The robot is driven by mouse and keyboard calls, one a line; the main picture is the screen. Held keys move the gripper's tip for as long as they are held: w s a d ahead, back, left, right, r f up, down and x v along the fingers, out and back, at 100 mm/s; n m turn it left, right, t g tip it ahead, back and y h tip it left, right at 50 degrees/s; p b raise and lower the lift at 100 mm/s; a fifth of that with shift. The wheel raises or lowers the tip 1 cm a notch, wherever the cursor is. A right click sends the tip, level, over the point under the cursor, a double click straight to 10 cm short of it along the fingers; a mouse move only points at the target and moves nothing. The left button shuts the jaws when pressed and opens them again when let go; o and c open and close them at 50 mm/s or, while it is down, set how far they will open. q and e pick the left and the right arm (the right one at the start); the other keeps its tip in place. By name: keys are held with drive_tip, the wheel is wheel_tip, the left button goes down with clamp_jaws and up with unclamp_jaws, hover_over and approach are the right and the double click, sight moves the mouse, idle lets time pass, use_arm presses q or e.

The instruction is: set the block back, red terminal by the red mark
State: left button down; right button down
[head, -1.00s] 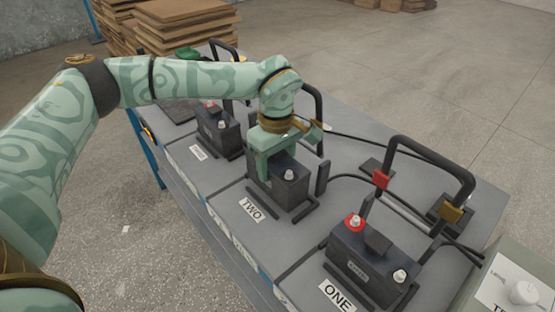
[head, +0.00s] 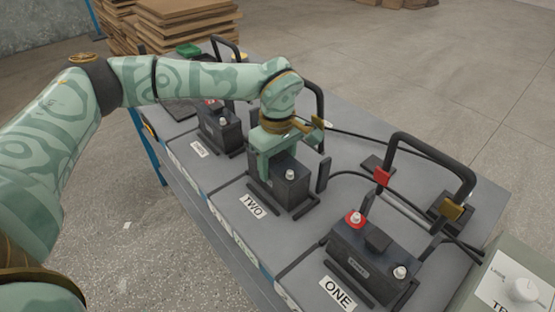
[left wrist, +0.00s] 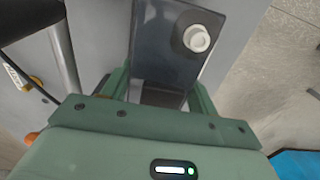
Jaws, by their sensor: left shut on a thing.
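A dark battery block (head: 287,192) sits at the bay labelled TWO, low between the black rails there, and looks upright. My left gripper (head: 270,168) is over its far-left end, shut on it from above. One pale grey terminal (head: 290,174) shows at its near-right end, without a red ring. The other end of its top is hidden under the gripper. In the left wrist view the block (left wrist: 160,65) is between the fingers (left wrist: 160,97), with the pale terminal (left wrist: 197,38) beyond them. No red mark for this bay shows. My right gripper is not in view.
Block ONE (head: 362,262) has a red-ringed terminal on its left. Another block (head: 217,132) stands beyond. Black cables cross the bench. A grey control box (head: 510,280) is at lower right.

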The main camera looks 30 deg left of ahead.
use_arm(q)
drive_tip(key=shift+w+f, duration=0.1)
drive_tip(key=shift+f, duration=0.25)
idle(0.3)
drive_tip(key=shift+c, duration=1.8)
unclamp_jaws()
drive_tip(key=shift+f, duration=0.2)
wheel_tip(320, 180, up, 8)
drive_tip(key=p, duration=0.3)
drive_tip(key=shift+f, duration=0.1)
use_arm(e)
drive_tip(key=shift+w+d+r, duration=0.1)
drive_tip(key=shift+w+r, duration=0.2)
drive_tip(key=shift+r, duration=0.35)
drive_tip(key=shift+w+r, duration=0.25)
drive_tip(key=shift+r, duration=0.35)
use_arm(q)
drive_tip(key=o, duration=0.4)
drive_tip(key=shift+c, duration=0.2)
